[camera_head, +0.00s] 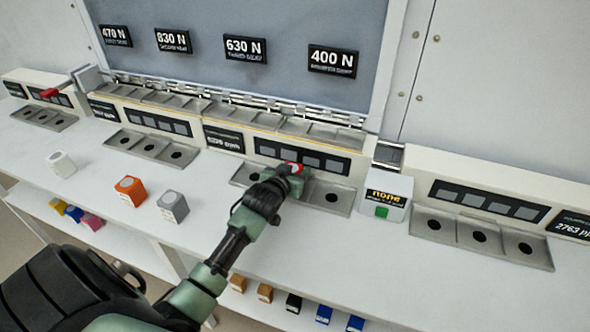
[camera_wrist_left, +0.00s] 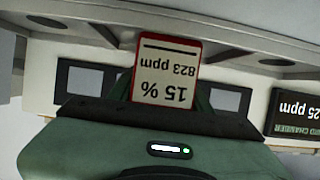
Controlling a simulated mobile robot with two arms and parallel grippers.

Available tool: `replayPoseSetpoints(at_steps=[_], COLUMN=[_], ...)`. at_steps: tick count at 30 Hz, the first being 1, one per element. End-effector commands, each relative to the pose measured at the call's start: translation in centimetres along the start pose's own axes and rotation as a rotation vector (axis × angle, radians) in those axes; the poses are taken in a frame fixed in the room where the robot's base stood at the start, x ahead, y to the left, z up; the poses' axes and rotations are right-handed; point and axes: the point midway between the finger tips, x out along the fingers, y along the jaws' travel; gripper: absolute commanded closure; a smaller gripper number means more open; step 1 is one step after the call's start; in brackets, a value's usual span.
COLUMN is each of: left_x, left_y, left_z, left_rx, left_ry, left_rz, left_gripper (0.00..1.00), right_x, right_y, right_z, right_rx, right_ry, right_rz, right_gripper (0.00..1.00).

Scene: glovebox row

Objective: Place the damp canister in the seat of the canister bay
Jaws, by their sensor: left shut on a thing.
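My left gripper (camera_head: 288,180) is shut on a red block with a pale label (camera_head: 293,168), over the seat tray (camera_head: 341,206) in front of the middle panel. In the left wrist view the held red-edged block (camera_wrist_left: 166,72) reads "15 %" and "823 ppm" upside down; the gripper (camera_wrist_left: 160,108) covers its lower part. I cannot tell whether it touches the tray. A white canister (camera_head: 61,164), an orange canister (camera_head: 130,190) and a grey canister (camera_head: 172,206) stand on the counter; none is marked damp in these views. My right gripper is not in view.
A white box reading "none" with a green square (camera_head: 387,194) stands right of the tray. Another tray with round holes (camera_head: 480,237) is further right. A red piece (camera_head: 48,93) sits at the far-left panel. Several coloured blocks lie on lower shelves. The front counter is mostly clear.

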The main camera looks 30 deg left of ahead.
Motion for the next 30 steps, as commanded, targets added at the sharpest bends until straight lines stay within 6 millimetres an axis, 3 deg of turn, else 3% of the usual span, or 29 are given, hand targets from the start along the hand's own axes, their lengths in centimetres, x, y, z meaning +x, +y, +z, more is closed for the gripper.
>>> replayPoseSetpoints(at_steps=[3,4,6,19,23,30], left_x=[0.1,0.1,0.1,-0.5,-2.5,-7.6], left_y=[0.0,0.0,0.0,0.0,0.0,0.1], left_z=[0.3,0.2,0.2,0.0,0.1,0.1], left_rx=[0.000,0.000,0.000,0.000,0.001,0.000], left_ry=[0.001,0.000,0.000,0.000,0.000,-0.001], left_rz=[0.000,0.000,0.000,0.001,0.001,0.001], left_gripper=[0.95,0.46,0.29,0.29,0.29,0.29], right_x=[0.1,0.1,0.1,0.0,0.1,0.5], right_y=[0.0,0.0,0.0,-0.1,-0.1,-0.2], right_z=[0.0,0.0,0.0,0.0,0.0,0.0], right_rx=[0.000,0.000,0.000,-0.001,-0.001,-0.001], right_ry=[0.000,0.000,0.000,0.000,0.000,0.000], right_rz=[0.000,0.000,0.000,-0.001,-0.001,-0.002], right_gripper=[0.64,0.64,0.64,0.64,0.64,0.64])
